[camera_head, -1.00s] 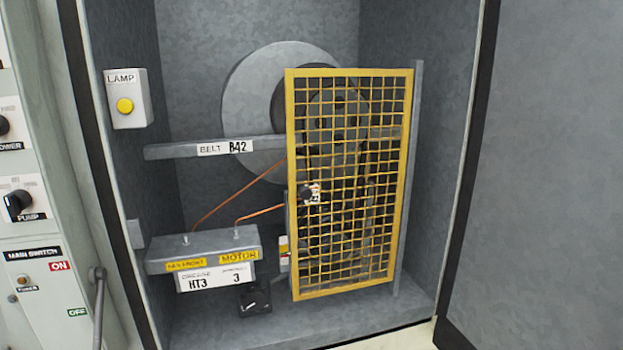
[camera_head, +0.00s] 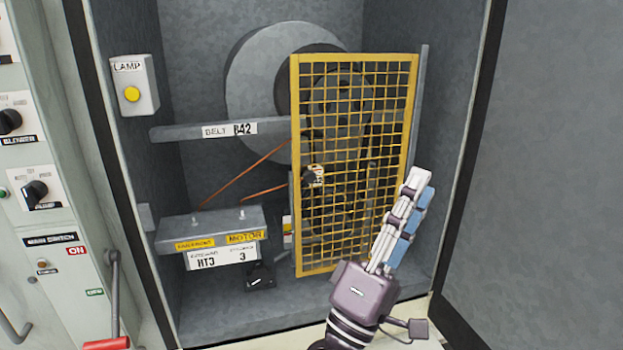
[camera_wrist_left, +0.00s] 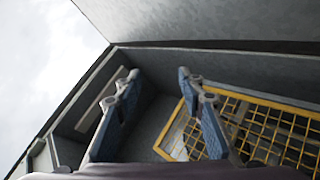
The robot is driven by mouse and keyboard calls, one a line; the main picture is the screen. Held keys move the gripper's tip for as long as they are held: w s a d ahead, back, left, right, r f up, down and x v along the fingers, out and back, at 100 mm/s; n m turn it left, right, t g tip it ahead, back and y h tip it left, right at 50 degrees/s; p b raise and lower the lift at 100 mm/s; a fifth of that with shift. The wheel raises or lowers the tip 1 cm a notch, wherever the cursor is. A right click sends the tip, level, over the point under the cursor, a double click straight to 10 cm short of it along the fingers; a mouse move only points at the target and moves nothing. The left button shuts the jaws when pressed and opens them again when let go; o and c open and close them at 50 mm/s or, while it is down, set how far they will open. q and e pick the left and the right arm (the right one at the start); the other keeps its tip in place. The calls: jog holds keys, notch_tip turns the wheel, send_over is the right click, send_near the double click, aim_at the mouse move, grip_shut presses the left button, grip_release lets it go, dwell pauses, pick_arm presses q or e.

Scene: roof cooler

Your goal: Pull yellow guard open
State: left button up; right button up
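The yellow guard (camera_head: 296,170) is a mesh panel in a yellow frame, standing upright inside the grey cabinet in front of the pulleys. My left gripper (camera_head: 416,182) is in front of the guard's lower right edge in the head view, pointing up. The wrist view shows its two fingers spread with nothing between them (camera_wrist_left: 158,82). There the guard (camera_wrist_left: 195,155) lies at the right, and the right finger overlaps its frame edge. I cannot tell whether that finger touches it. My right gripper is not in view.
A grey upright strip (camera_head: 421,110) stands right of the guard. A grey crossbar labelled BELT (camera_head: 175,133) and a motor box (camera_head: 210,226) are at its left. The open cabinet door (camera_head: 560,150) is at the right. A red-handled lever (camera_head: 107,343) is at lower left.

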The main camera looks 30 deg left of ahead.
aim_at(311, 177)
pick_arm(q)
jog(key=a+r+n+g+y, duration=0.1)
jog(key=a+r+n+y, duration=0.3)
jog(key=a+n+y, duration=0.75)
jog(key=w+a+f+n+g+y+p, duration=0.1)
jog(key=w+a+f+n+g+y, duration=0.1)
jog(key=n, duration=0.4)
jog(key=w+a+f+n+g+y+p, duration=0.1)
jog(key=w+a+f+n+g+y, duration=0.1)
jog(key=w+a+f+n+g, duration=0.2)
jog(key=w+a+f+n+g+y+p, duration=0.1)
jog(key=w+a+f+n+g+y, duration=0.2)
jog(key=n+g, duration=0.5)
jog(key=shift+w+a+f+n, duration=0.3)
jog(key=shift+a+f+n, duration=0.1)
jog(key=shift+a+f, duration=0.4)
jog(key=shift+w+a+f+n, duration=0.35)
jog(key=shift+a+f, duration=0.2)
jog(key=shift+a, duration=0.3)
jog(key=shift+w+a+f, duration=0.1)
jog(key=shift+w+a, duration=0.1)
jog(key=shift+a, duration=0.05)
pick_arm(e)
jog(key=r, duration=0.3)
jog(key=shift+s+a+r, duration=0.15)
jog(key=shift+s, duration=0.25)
pick_arm(q)
jog(key=shift+c, duration=0.4)
grip_shut()
